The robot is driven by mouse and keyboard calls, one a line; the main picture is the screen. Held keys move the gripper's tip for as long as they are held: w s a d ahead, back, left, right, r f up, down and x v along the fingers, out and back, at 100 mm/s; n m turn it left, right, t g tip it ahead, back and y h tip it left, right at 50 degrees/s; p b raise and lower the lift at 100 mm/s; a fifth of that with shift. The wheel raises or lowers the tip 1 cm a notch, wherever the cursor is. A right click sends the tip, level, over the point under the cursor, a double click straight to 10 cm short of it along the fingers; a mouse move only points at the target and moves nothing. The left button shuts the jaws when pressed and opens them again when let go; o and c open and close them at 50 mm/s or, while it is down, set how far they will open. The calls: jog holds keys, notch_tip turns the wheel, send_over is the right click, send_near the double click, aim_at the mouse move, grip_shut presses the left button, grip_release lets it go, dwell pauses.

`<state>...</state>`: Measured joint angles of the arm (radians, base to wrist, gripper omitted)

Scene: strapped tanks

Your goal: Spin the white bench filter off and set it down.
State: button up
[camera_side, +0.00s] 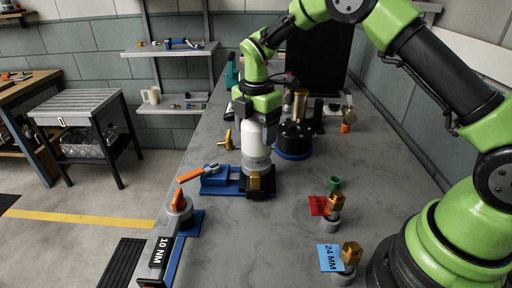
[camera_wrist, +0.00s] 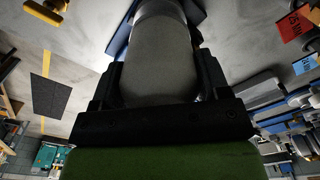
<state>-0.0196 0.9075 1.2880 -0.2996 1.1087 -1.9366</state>
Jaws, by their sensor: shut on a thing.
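The white bench filter (camera_side: 252,141) is an upright pale cylinder in the middle of the bench. A grey collar (camera_side: 257,164) is directly beneath it, above a blue plate with a black clamp block (camera_side: 262,187). My gripper (camera_side: 260,122) comes down from above and is shut around the filter's upper part. In the wrist view, the filter (camera_wrist: 160,62) fills the space between the two dark fingers. I cannot tell whether the filter is still threaded to its seat; its lower end is hidden in the wrist view.
A blue block with an orange-handled lever (camera_side: 213,171) is just left of the filter. A torque wrench marked 10 NM (camera_side: 160,258) lies front left. A black, blue-based fixture (camera_side: 294,140) stands close right. Brass fittings (camera_side: 336,203) and labelled cards are front right. The front-middle bench is clear.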

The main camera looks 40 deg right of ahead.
jog(key=shift+r, duration=1.4)
jog(key=s+a+f+n, duration=0.2)
jog(key=s+a+n, duration=0.5)
jog(key=a, duration=0.4)
jog(key=s+a+f+n, duration=0.1)
jog(key=s+a+n, duration=0.3)
jog(key=s+a, duration=0.55)
jog(key=s+a+f+n, duration=0.1)
jog(key=s+a+n, duration=0.4)
jog(key=s, duration=0.3)
jog(key=shift+s+f, duration=0.1)
jog(key=shift+f, duration=3.15)
